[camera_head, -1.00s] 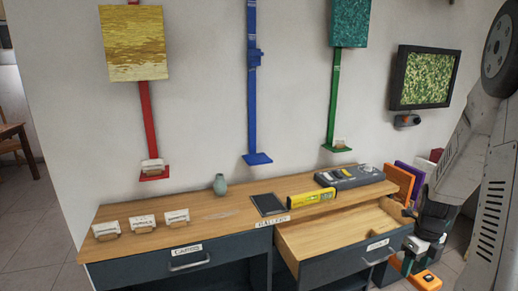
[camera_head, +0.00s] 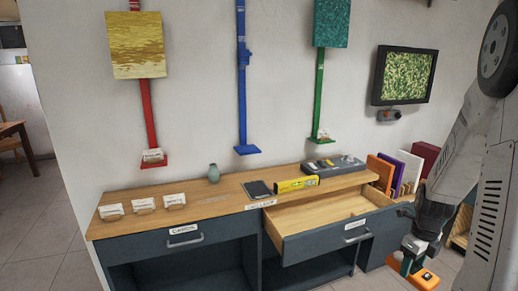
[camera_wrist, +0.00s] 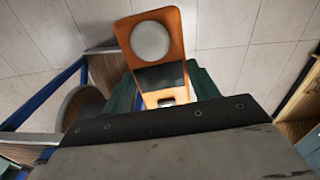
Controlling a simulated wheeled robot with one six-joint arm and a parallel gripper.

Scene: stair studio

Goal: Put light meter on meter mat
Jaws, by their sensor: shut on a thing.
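The light meter, an orange block with a white dome (camera_wrist: 152,41), is in my gripper (camera_wrist: 163,92). In the wrist view the dark green fingers are on both sides of its lower part. In the head view the orange light meter (camera_head: 424,280) hangs low at the right, under my gripper (camera_head: 410,255). A dark flat rectangle on the desk, which looks like the meter mat (camera_head: 257,188), lies behind a small white label too blurred to read. Nothing clear rests on it.
The desk (camera_head: 220,198) has an open, empty-looking drawer (camera_head: 325,213) at its right front. A yellow level (camera_head: 297,184) and a grey device (camera_head: 333,165) stand right of the mat. Upright coloured panels (camera_head: 405,172) are at the right.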

